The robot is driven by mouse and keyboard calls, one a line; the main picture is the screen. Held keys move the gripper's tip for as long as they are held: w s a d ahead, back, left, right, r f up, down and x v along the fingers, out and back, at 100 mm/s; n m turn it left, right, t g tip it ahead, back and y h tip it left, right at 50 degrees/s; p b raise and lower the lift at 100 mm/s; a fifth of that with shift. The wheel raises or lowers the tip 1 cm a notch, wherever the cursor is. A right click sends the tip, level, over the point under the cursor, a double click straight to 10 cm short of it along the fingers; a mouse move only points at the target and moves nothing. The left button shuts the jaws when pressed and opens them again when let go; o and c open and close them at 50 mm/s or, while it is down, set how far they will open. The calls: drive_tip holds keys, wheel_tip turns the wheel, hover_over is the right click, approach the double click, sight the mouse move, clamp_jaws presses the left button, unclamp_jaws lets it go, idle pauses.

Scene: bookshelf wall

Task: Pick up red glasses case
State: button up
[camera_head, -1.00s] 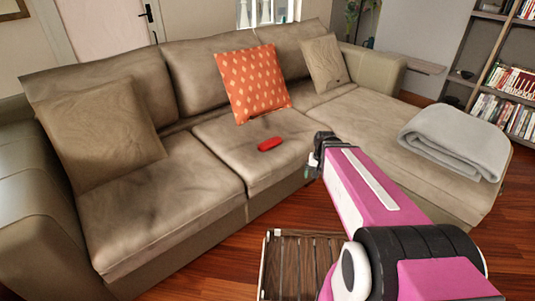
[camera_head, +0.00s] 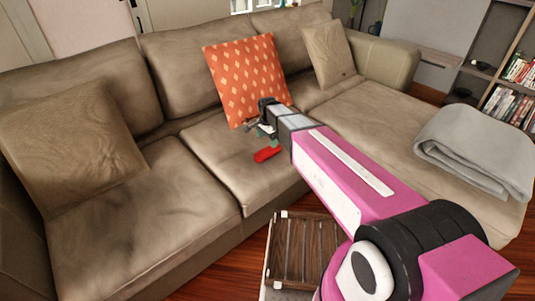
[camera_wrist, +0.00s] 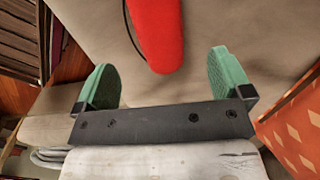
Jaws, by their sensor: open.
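The red glasses case (camera_head: 266,155) lies on the middle seat cushion of the sofa, in front of the orange patterned pillow. In the wrist view the case (camera_wrist: 157,30) shows at the top centre, running out of the top edge. My gripper (camera_head: 262,130) is over the middle cushion, close to the case. In the wrist view my gripper (camera_wrist: 165,78) has its two green fingers wide apart, with nothing between them. The end of the case lies ahead of the gap between the fingers. Its height above the case is hard to tell.
The orange pillow (camera_head: 247,80) leans on the backrest close behind my gripper. A beige pillow (camera_head: 68,145) is at left, another (camera_head: 328,53) at back right. A grey folded blanket (camera_head: 478,150) lies on the chaise. A slatted wooden table (camera_head: 303,250) stands in front of the sofa.

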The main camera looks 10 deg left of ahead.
sight(267, 150)
drive_tip(key=shift+f, duration=4)
drive_tip(key=c, duration=1)
